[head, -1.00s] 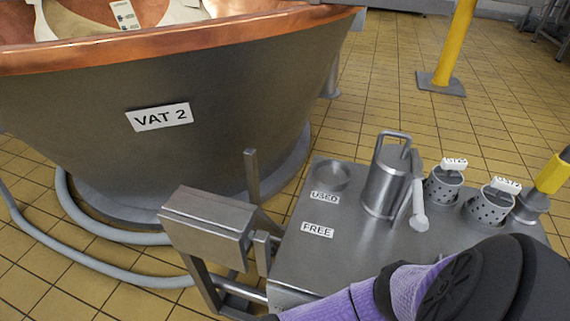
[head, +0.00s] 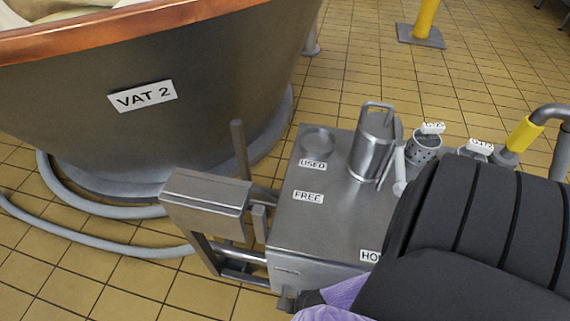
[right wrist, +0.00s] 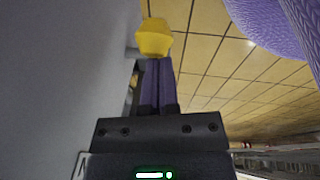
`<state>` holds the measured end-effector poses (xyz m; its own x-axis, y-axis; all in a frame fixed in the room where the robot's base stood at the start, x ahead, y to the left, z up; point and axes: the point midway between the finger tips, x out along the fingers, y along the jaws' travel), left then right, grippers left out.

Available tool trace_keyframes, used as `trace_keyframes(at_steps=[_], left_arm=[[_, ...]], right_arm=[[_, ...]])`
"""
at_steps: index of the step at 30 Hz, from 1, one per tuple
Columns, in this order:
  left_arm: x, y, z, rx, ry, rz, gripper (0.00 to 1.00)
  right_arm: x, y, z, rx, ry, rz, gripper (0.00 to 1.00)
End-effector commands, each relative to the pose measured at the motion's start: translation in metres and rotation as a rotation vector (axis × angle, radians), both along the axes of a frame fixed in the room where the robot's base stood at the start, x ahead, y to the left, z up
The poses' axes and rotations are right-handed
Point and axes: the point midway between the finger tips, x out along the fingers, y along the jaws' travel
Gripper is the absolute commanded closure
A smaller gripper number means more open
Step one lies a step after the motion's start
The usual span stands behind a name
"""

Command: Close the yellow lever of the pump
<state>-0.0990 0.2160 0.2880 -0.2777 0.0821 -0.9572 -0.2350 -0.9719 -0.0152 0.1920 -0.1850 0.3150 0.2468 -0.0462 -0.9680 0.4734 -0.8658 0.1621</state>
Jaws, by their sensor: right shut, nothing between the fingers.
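A yellow faceted knob (right wrist: 155,38), which looks like the end of the pump's lever, shows in the right wrist view just beyond my fingertips. The fingers of my right gripper (right wrist: 157,64) are purple, shut together and empty. Their tips are at or very near the underside of the knob; I cannot tell whether they touch. The rest of the lever and the pump body are hidden. In the head view my right arm covers the lower right, and the knob cannot be made out there. My left gripper is not in view.
A steel table (head: 330,228) carries a lidded jug (head: 372,145) and perforated cups (head: 423,150). A pipe with a yellow sleeve (head: 523,135) stands at its far right. A grey box on a frame (head: 205,190) adjoins the table. VAT 2 (head: 190,95) stands behind, with hoses on the floor.

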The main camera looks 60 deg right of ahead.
Motion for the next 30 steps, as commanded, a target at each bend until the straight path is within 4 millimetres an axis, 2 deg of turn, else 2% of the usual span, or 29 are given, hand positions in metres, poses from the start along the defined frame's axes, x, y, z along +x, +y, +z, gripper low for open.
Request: trace_keyframes(at_steps=[12,30], left_arm=[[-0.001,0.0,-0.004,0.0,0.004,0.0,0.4],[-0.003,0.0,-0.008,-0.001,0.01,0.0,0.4]], right_arm=[[-0.019,-0.008,-0.022,-0.002,0.007,-0.001,1.0],[-0.026,-0.011,-0.034,-0.005,0.009,0.0,1.0]])
